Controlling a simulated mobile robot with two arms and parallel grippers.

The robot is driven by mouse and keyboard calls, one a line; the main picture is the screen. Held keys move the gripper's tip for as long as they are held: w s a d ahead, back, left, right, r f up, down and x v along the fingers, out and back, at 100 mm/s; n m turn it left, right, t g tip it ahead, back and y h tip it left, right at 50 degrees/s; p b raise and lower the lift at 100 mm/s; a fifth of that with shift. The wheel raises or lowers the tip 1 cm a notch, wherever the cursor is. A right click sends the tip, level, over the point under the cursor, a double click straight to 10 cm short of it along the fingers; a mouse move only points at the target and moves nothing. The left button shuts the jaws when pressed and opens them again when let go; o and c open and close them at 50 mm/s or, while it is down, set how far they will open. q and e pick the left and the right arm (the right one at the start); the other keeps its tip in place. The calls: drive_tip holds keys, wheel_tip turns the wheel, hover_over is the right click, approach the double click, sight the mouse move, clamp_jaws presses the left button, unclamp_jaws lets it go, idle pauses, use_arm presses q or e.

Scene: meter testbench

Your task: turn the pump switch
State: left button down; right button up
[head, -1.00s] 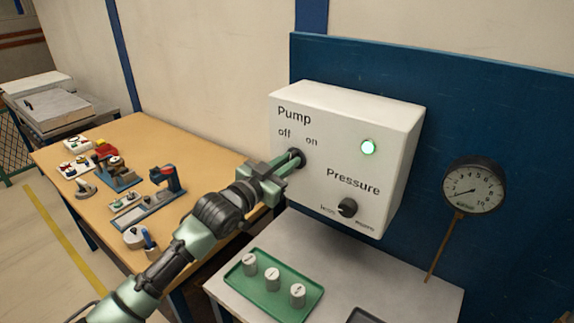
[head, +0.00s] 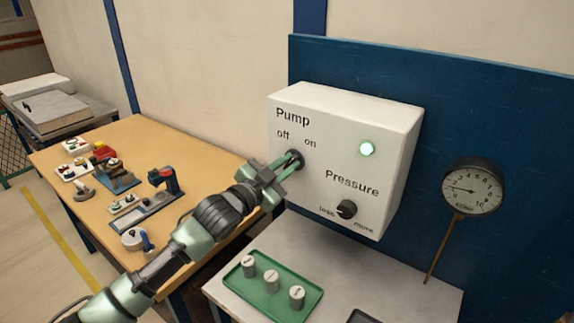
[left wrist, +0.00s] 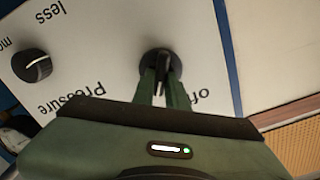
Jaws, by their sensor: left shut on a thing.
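The pump switch (head: 297,157) is a dark round knob on the front of the white control box (head: 400,130), below the words "off" and "on". My left gripper (head: 287,165) is at the switch with its fingers shut on it. In the left wrist view the switch (left wrist: 158,62) shows as a black knob between the two green fingers (left wrist: 161,90). My right gripper is not in view.
The pressure knob (head: 346,209) sits low on the box, right of my gripper. A green tray (head: 294,310) with several grey weights stands on the grey table below. A wooden bench (head: 190,150) with several tools is at the left.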

use_arm(q)
drive_tip(key=c, duration=1.4)
unclamp_jaws()
drive_tip(key=shift+c, duration=0.2)
drive_tip(key=shift+s+a, duration=0.1)
drive_tip(key=shift+s+a+f, duration=0.15)
drive_tip(key=shift+s+a, duration=0.05)
drive_tip(key=b+v, duration=0.2)
drive_tip(key=v, duration=0.5)
